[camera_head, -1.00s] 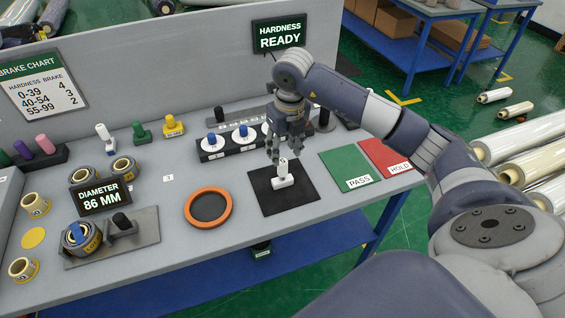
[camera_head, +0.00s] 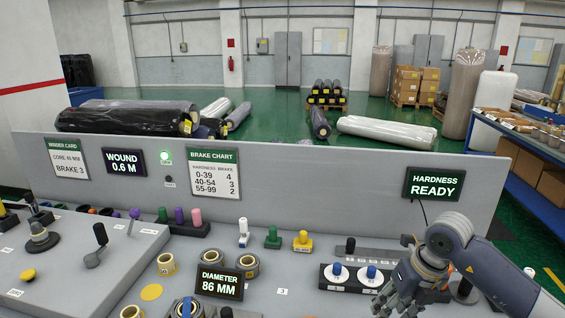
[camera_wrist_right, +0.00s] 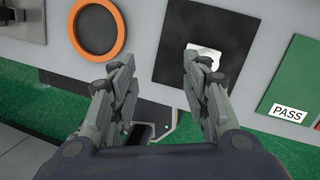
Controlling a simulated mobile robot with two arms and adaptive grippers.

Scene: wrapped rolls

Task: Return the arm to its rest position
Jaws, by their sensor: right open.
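My right gripper (camera_head: 395,298) is at the lower right of the head view, above the bench, with its arm coming in from the right. In the right wrist view the two fingers of the right gripper (camera_wrist_right: 160,85) stand wide apart with nothing between them. A small white object (camera_wrist_right: 205,55) stands on a black square mat (camera_wrist_right: 175,42) beyond the right finger, which partly overlaps it. I cannot tell whether they touch. My left gripper is in neither current view.
An orange ring (camera_wrist_right: 72,30) lies left of the mat, and the green PASS card (camera_wrist_right: 292,80) lies right of it. Knobs with blue caps (camera_head: 371,272) sit near the right gripper. A grey panel (camera_head: 330,185) with a HARDNESS READY display (camera_head: 433,184) stands behind the bench.

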